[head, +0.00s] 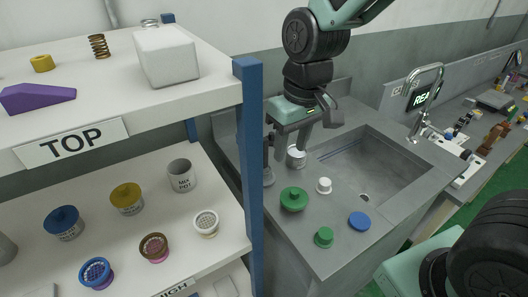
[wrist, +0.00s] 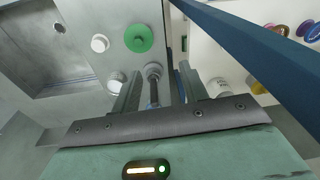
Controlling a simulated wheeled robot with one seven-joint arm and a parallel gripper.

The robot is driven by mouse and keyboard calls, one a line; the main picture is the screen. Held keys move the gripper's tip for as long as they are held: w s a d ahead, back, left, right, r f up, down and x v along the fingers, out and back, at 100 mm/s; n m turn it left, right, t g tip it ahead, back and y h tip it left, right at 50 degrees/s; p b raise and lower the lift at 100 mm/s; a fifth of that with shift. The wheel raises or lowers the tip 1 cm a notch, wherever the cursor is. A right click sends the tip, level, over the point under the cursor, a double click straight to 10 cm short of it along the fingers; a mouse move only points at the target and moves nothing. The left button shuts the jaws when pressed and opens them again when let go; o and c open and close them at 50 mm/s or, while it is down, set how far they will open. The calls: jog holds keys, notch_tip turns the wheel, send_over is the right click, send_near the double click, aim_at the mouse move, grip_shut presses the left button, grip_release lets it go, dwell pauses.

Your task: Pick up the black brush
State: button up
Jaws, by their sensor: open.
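A dark grey upright piece with a slim shaft and a rounder end (head: 268,174) stands at the left edge of the sink counter. It is probably the black brush, but its bristles cannot be made out. It also shows in the wrist view (wrist: 153,73), between the two fingers. My gripper (head: 287,143) is open and points down over the counter, beside the blue post. In the wrist view, my gripper's fingers (wrist: 158,82) stand on either side of the dark grey piece with gaps. The frames do not show clearly whether either finger touches it.
A white-topped pot (head: 296,158), a green lidded pot (head: 293,200) and a small white piece (head: 324,185) stand close by. The blue shelf post (head: 252,150) is near on the left. The sink (head: 365,175) opens to the right. The MIX POT (head: 181,176) sits on the shelf.

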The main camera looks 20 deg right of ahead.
notch_tip(320, 180, up, 3)
jog(key=p, duration=0.2)
send_over(265, 139)
jog(key=shift+g+h, duration=0.4)
notch_tip(265, 139, down, 12)
jog(key=shift+r+p, duration=0.1)
jog(key=shift+p, duration=1.1)
jog(key=shift+w+a+f+p, duration=0.1)
jog(key=shift+f+p, duration=0.5)
jog(key=shift+f, duration=0.8)
jog(key=shift+w+f+p, duration=0.1)
jog(key=shift+f+p, duration=0.45)
jog(key=shift+f, duration=0.8)
grip_shut()
